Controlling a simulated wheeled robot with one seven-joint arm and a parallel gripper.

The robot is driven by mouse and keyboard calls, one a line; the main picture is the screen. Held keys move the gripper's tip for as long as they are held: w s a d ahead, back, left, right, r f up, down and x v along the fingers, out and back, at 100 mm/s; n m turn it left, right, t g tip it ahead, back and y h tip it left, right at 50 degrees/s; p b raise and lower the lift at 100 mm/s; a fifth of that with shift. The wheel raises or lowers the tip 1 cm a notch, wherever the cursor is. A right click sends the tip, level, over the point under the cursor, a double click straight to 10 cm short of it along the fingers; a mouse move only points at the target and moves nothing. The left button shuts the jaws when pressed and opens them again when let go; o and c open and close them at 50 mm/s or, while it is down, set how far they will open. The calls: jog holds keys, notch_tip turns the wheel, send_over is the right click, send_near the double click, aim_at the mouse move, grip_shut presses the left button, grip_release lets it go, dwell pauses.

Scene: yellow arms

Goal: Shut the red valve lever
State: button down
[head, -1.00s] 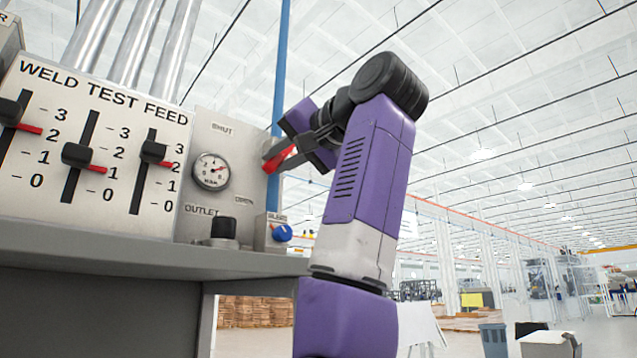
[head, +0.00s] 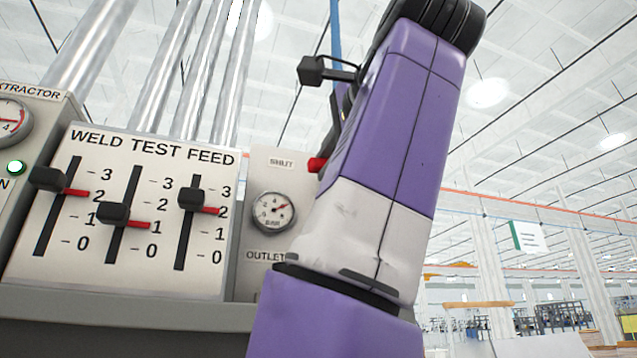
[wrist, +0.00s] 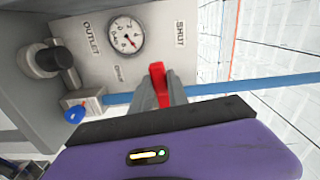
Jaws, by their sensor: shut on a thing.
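The red valve lever (wrist: 158,80) stands out from the grey valve panel (wrist: 165,28) in the wrist view. My gripper (wrist: 168,93) is shut on it, with grey fingers around its outer part. The SHUT label (wrist: 181,33) is beyond the lever, and the OPEN label (wrist: 118,72) is to its left. In the head view a red bit of the lever (head: 317,164) shows at about the height of the SHUT label (head: 281,163). My arm hides the gripper and the rest of the lever there.
A pressure gauge (head: 273,211) is on the panel. The weld test feed board (head: 125,215) with slider knobs stands left. In the wrist view, a black outlet knob (wrist: 48,60), a blue knob (wrist: 76,114) and a blue pipe (wrist: 225,88) are near. Open hall lies right.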

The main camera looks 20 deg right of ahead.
jog(key=shift+d+r+m, duration=0.1)
jog(key=shift+r+m, duration=0.2)
jog(key=shift+m, duration=0.3)
jog(key=c, duration=1.3)
grip_release()
jog(key=shift+s+p, duration=0.1)
jog(key=shift+p, duration=0.25)
